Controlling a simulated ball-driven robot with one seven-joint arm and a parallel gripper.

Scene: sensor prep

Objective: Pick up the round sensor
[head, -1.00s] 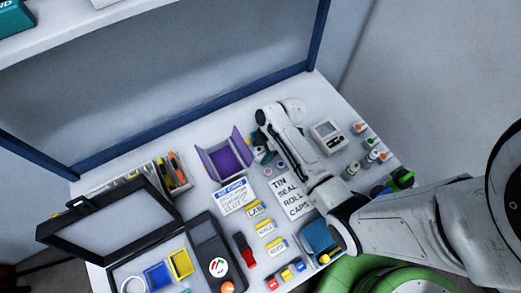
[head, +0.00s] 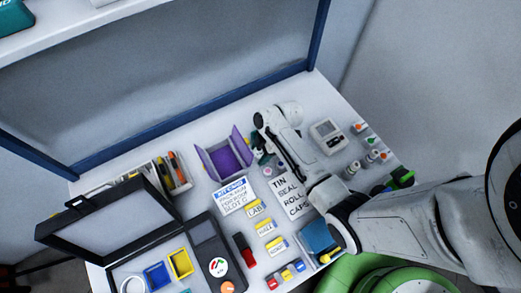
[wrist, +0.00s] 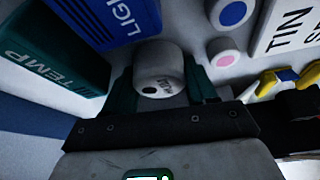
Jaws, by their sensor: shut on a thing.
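The round sensor (wrist: 160,72) is a white cylinder with small dark lettering and a dark spot on its side. In the wrist view it sits between the two dark green fingers of my gripper (wrist: 162,88), which is shut on it. I cannot tell whether it is clear of the table. In the head view my gripper (head: 263,156) points down beside the purple open holder (head: 228,159), and the sensor is too small and covered to make out there.
A green TEMP box (wrist: 50,62) and a blue LIGHT box (wrist: 105,18) stand close left of my gripper in the wrist view. Blue-topped and pink-topped round pieces (wrist: 224,53) lie to the right, beside the TIN SEAL ROLL CAPS card (head: 291,197).

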